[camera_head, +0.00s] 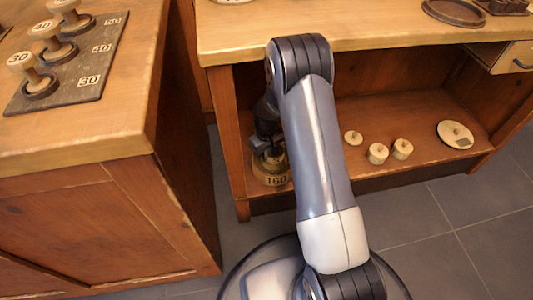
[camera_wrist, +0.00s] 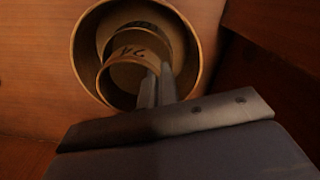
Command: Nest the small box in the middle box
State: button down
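In the wrist view, round wooden boxes show one within another from above. The small box (camera_wrist: 118,101) is the nearest, innermost ring, with a dark mark like "24" within its outline. The middle box (camera_wrist: 178,40) shows as a ring behind it, inside the wide outer box (camera_wrist: 79,48). My gripper (camera_wrist: 158,84) has its fingers close together on the small box's right wall. I cannot tell how deep the small box sits. In the head view, my gripper (camera_head: 267,148) is over the box marked "160" (camera_head: 271,179) on the low shelf; my arm hides part of this.
Small round lidded pieces (camera_head: 377,153) and a pale disc (camera_head: 455,134) lie on the shelf to the right. The tabletop (camera_head: 400,30) is above the shelf. A counter (camera_head: 90,135) at left carries a numbered board (camera_head: 95,60) with knobbed pieces. The shelf's side panel (camera_head: 228,130) is close to my gripper.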

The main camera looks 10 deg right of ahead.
jog(key=shift+f, duration=0.25)
jog(key=shift+f+b, duration=0.65)
jog(key=shift+f, duration=0.05)
jog(key=shift+f, duration=0.2)
dwell(0.4)
jog(key=c, duration=1.2)
grip_release()
jog(key=shift+r, duration=0.2)
jog(key=shift+r+p, duration=0.45)
jog(key=shift+r, duration=0.15)
jog(key=shift+r, duration=0.15)
